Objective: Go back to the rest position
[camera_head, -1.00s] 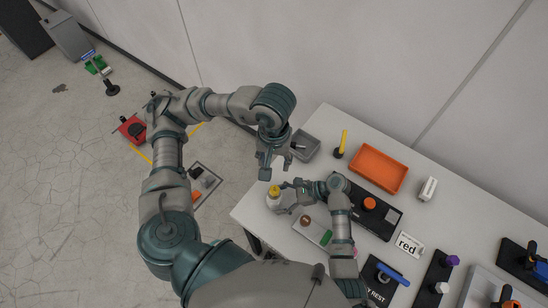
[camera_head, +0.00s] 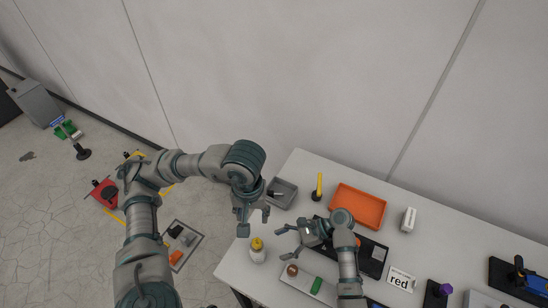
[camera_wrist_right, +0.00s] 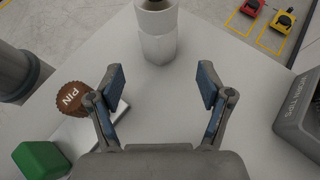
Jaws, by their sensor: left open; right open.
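My left gripper (camera_head: 254,222) hangs open and empty near the left corner of the table, above and left of the white bottle in the head view. My right gripper (camera_head: 280,242) is open and empty, low over the table, just right of the white bottle (camera_head: 258,256) with a yellow top. In the right wrist view the open right gripper (camera_wrist_right: 162,88) has bare tabletop between its fingers. A white cylinder (camera_wrist_right: 157,46) stands ahead of the fingertips, apart from them.
A brown round piece (camera_wrist_right: 70,98) and a green block (camera_wrist_right: 40,160) lie beside the right gripper. A grey bin (camera_head: 282,193), a yellow upright piece (camera_head: 319,184), an orange tray (camera_head: 358,206) and a "red" sign (camera_head: 401,280) stand on the table (camera_head: 413,247). The wall is close behind.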

